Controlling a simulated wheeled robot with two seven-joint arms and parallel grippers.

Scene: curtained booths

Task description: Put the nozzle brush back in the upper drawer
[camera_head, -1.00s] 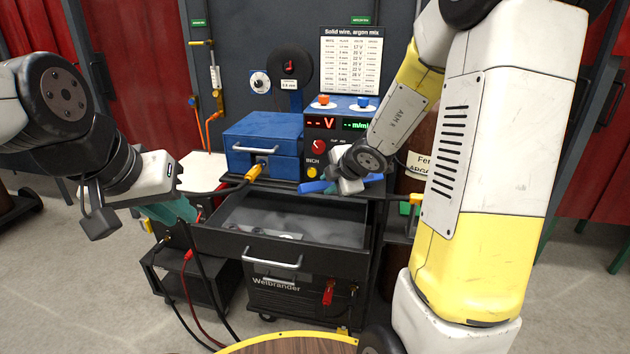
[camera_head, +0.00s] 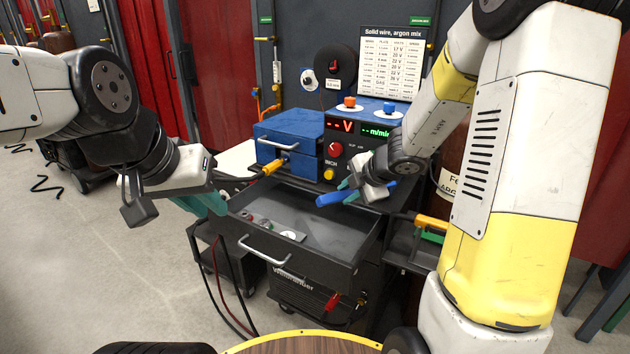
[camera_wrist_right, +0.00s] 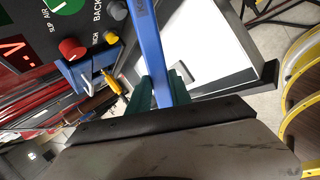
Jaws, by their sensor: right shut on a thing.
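The nozzle brush (camera_head: 334,199) shows as a blue bar in my right gripper (camera_head: 352,188). The gripper is shut on it and holds it above the back right part of the open upper drawer (camera_head: 318,257). In the right wrist view the blue bar (camera_wrist_right: 149,45) runs up from between the teal fingers (camera_wrist_right: 160,95); its bristles cannot be made out. My left gripper (camera_head: 212,203) has teal fingers beside the drawer's left front corner, apart from its handle (camera_head: 264,250). The gap between those fingers is not clear.
A yellow-handled torch (camera_head: 275,166) lies before the case. Cables hang at left.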

